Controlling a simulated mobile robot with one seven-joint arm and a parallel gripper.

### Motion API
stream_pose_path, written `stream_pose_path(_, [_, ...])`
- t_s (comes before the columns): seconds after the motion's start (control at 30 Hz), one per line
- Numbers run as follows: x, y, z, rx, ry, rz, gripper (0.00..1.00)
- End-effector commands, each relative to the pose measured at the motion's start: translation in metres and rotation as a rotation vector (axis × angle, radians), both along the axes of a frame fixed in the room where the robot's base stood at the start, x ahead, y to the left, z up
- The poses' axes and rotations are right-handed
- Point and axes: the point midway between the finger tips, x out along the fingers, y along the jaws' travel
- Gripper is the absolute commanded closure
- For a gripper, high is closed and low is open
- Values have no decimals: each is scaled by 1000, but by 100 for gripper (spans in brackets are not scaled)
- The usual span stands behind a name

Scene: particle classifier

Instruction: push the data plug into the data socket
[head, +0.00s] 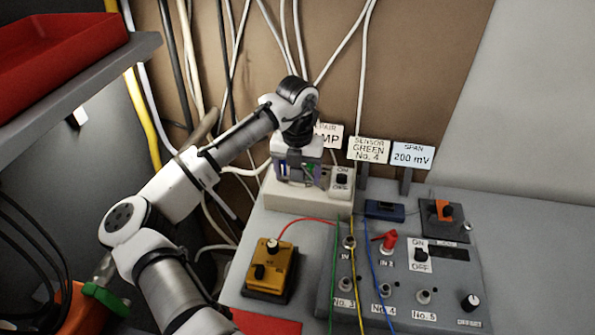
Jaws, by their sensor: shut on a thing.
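My gripper (300,172) points down at the left part of a cream-white box (318,203) that has an ON/OFF switch. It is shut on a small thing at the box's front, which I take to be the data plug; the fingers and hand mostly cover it. Small green and purple patches show around the fingertips. The data socket cannot be made out; it may be hidden behind the gripper. I cannot tell whether plug and socket touch.
A grey panel (455,290) with toggles, knobs and a red-capped post (389,240) stands at the right front. An orange box (268,267) with a red wire stands left of it. Green, yellow and blue wires cross the panel. Label signs (369,150) stand behind. A red tray (60,45) sits upper left.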

Motion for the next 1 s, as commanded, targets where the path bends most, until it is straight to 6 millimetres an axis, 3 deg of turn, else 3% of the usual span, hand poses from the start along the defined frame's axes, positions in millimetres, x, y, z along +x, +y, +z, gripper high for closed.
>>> stream_pose_path(0.1, [0,0,-4,0,2,0,50])
stream_pose_path(0.13, [0,0,-4,0,2,0,25])
stream_pose_path(0.33, [0,0,-4,1,3,0,1])
stream_pose_path(0.6, [0,0,-3,0,2,0,1])
stream_pose_path(0.73, [0,-1,7,-1,0,0,1])
stream_pose_path(1.0, [1,-1,63,0,-1,-1,1])
